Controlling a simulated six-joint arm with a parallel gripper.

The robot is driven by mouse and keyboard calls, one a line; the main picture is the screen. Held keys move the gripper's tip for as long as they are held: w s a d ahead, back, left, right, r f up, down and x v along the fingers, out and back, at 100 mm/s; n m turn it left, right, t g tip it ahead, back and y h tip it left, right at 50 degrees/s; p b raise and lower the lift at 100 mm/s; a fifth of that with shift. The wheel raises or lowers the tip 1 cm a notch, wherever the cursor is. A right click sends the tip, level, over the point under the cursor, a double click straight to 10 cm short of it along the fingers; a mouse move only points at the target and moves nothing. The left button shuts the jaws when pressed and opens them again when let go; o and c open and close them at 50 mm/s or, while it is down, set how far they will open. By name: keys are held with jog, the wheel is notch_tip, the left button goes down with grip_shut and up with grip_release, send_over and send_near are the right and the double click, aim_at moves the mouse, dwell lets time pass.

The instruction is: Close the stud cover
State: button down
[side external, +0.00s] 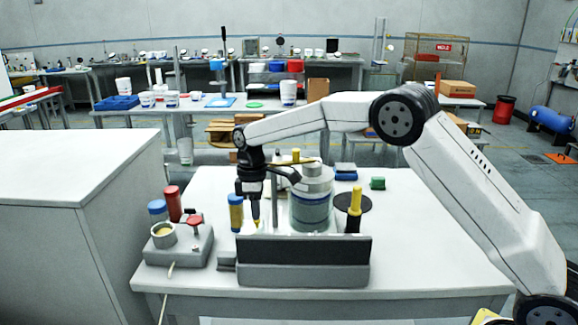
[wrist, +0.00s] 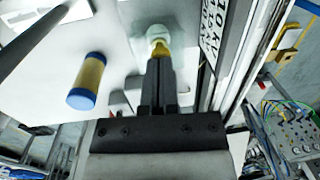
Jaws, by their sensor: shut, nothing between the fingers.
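My gripper (side external: 255,218) points down behind the dark panel of the label magazine (side external: 305,262), towards its left end. In the wrist view my gripper (wrist: 158,64) has its two dark fingers together, with nothing between them. Just beyond the fingertips is a small rounded white piece with yellow at its base (wrist: 157,38). It may be the stud cover, but I cannot tell for certain, nor whether the fingertips touch it. The side view shows only a little yellow at the fingertips; the panel hides what is lower. Lettered plates (wrist: 212,30) run along the right.
A blue-and-yellow cylinder (side external: 236,213) stands close left of my gripper. A large grey jar (side external: 311,210) stands to the right, with a yellow-and-black cylinder (side external: 355,205) beyond it. A grey device with a red knob (side external: 180,245) is at left. The table's right side is clear.

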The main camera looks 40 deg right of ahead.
jog(key=shift+s+d+f, duration=0.1)
jog(key=shift+s+f, duration=0.1)
jog(key=shift+f, duration=0.45)
jog(key=shift+r, duration=0.9)
jog(key=shift+w+r, duration=0.1)
jog(key=shift+r, duration=0.1)
notch_tip(320, 180, up, 14)
jog(key=shift+w+d+f, duration=0.25)
jog(key=shift+w+d, duration=0.1)
jog(key=shift+w, duration=0.1)
